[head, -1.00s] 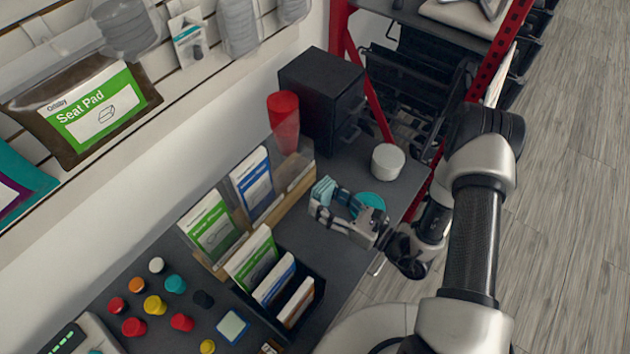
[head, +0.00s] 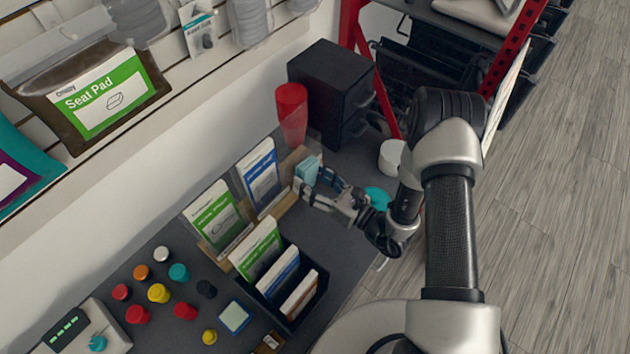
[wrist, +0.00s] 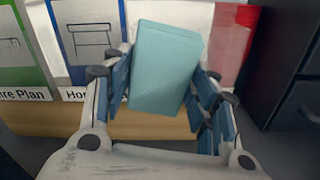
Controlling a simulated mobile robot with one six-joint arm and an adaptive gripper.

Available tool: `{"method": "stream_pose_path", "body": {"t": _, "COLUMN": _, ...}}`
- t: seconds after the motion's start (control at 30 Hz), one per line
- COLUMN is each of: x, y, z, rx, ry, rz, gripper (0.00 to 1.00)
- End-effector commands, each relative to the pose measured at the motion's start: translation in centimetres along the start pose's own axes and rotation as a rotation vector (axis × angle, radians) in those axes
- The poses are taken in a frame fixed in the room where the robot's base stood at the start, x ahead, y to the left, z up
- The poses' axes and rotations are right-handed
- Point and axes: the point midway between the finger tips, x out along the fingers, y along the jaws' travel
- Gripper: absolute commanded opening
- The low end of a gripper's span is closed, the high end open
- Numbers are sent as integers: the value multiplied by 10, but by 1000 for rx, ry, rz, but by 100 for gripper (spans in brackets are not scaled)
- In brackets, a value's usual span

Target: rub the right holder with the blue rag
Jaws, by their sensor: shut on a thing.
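The blue rag (head: 309,169) is a light blue folded block. My gripper (head: 313,184) is shut on it; in the wrist view the rag (wrist: 165,65) stands up between the two blue-padded fingers. The right holder (head: 286,203) is a wooden rack with a clear front and a blue-and-white booklet in its left part. In the wrist view its wooden rail (wrist: 55,119) runs behind my fingers. The rag is at the holder's right part, in front of it. I cannot tell whether they touch. The rag hides some of the holder there.
A left holder with a green booklet (head: 214,215) stands beside it. A black box of booklets (head: 310,312) is in front. A red cup (head: 292,112) and black drawers (head: 330,85) stand behind. A white tub (head: 391,156) and teal disc (head: 378,197) lie to the right.

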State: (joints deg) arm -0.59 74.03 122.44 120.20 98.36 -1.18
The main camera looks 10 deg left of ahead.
Motion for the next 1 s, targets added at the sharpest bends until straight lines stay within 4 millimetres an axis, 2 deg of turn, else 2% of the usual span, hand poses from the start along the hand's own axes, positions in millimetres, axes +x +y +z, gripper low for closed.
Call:
{"method": "stream_pose_path", "body": {"t": 0.47, "x": 0, "y": 0, "z": 0, "rx": -1, "ry": 0, "rz": 0, "gripper": 34}}
{"method": "stream_pose_path", "body": {"t": 1.0, "x": 11, "y": 0, "z": 0, "rx": -1, "ry": 0, "rz": 1, "gripper": 34}}
